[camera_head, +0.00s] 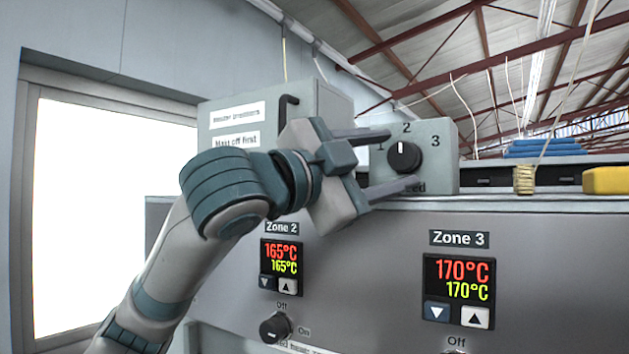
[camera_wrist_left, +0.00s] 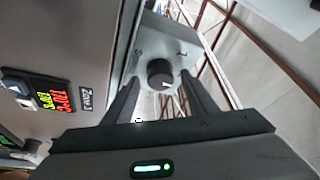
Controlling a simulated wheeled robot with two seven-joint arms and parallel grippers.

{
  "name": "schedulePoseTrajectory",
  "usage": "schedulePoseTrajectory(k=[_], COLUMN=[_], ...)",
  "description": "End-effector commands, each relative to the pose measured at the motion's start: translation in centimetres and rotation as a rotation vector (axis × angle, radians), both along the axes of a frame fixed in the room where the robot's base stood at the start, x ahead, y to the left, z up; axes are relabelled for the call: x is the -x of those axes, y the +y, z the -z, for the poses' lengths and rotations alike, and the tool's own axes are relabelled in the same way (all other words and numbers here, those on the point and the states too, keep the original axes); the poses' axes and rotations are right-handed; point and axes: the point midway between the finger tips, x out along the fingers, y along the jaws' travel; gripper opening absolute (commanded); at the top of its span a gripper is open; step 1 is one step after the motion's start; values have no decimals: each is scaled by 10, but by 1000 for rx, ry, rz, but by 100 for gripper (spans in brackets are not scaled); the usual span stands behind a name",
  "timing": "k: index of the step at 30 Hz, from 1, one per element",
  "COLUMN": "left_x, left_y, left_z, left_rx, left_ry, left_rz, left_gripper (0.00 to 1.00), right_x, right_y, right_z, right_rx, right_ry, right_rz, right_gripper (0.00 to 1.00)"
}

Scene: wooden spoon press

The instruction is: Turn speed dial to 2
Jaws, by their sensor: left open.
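The speed dial (camera_head: 404,156) is a black round knob on a grey box (camera_head: 445,150) marked 1, 2 and 3. Its white pointer line stands nearly upright, towards the 2. My left gripper (camera_head: 402,160) is open, one finger above and one below the dial in the head view. The lower finger covers part of the "Speed" label. In the left wrist view the dial (camera_wrist_left: 160,73) shows between and beyond the two fingertips, with no clear contact. My right gripper is in neither view.
The grey panel below carries the Zone 2 display (camera_head: 281,266) and Zone 3 display (camera_head: 459,290), with a black Off/On knob (camera_head: 275,327). A taller labelled box (camera_head: 235,125) stands left of the dial box. A yellow object (camera_head: 606,180) lies at the right.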

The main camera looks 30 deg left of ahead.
Motion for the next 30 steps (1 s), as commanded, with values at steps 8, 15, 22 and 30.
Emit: schedulePoseTrajectory(k=[8,15,22,30], left_x=[44,90,125,143], left_y=[18,36,50,57], left_z=[13,22,28,30], left_rx=[1,1,0,0], left_ry=[-5,-6,-5,-2], left_rz=[-3,-2,-3,-1], left_gripper=[52,52,52,52], right_x=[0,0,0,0], right_y=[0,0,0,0], right_z=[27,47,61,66], right_rx=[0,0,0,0], right_ry=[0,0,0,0], right_rz=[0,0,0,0], right_gripper=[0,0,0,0])
